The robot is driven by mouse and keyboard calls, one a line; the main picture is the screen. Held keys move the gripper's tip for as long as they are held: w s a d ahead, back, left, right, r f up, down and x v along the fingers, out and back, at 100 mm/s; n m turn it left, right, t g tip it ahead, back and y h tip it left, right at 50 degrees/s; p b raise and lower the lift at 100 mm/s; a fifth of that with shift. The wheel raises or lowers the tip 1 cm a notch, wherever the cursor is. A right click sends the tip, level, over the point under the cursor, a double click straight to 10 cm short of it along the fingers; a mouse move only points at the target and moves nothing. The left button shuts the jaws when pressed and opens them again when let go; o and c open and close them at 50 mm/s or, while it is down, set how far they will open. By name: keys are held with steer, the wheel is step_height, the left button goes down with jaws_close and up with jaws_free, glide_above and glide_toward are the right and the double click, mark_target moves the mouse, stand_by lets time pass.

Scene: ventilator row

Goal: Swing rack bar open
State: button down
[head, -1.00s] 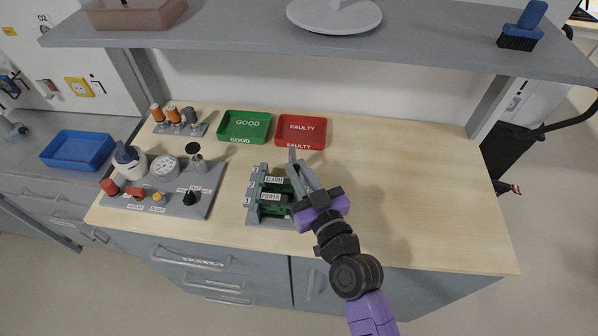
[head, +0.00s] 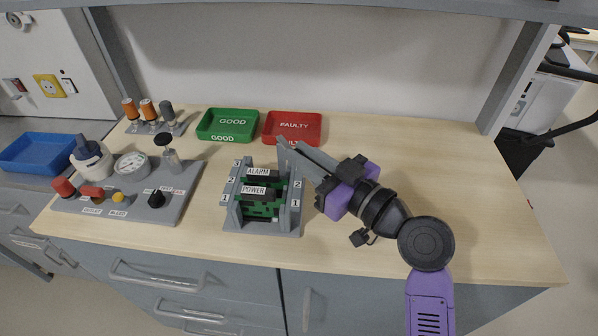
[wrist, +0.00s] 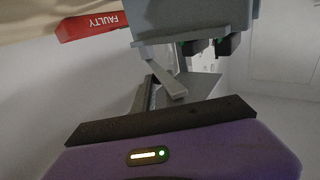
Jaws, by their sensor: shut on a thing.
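The grey rack (head: 232,215) stands on the bench with green cards labelled ALARM (head: 258,172) and POWER (head: 253,190) upright between its numbered side walls. My gripper (head: 284,143) is at the rack's far right top corner, reaching in from the right. It is shut on the rack bar, which is mostly hidden by the fingers in the head view. In the wrist view a narrow grey piece (wrist: 166,82), seemingly the bar, lies by the fingers below the rack's grey body (wrist: 190,15). The cards' fronts and tops are uncovered in the head view.
A green GOOD tray (head: 228,125) and a red FAULTY tray (head: 293,128) lie behind the rack, the red one close to my fingertips. A control panel (head: 130,205) stands to the left. The bench right of my arm is clear. A shelf (head: 300,8) hangs above.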

steer(key=shift+w+d+n+g+y+b, duration=0.3)
steer(key=shift+n+g+y+b, duration=0.3)
steer(key=shift+b, duration=0.4)
steer(key=shift+w+d+n+g+y+b, duration=0.25)
steer(key=shift+n+g+y+b, duration=0.15)
steer(key=shift+g+b, duration=0.5)
steer(key=shift+w+d+n+g+y+b, duration=0.35)
steer(key=shift+n+g+b, duration=0.25)
steer(key=shift+b, duration=0.45)
steer(key=c, duration=1.4)
jaws_free()
steer(key=shift+o, duration=0.2)
steer(key=v, duration=0.7)
steer(key=shift+s+d, duration=0.15)
steer(key=shift+d, duration=0.2)
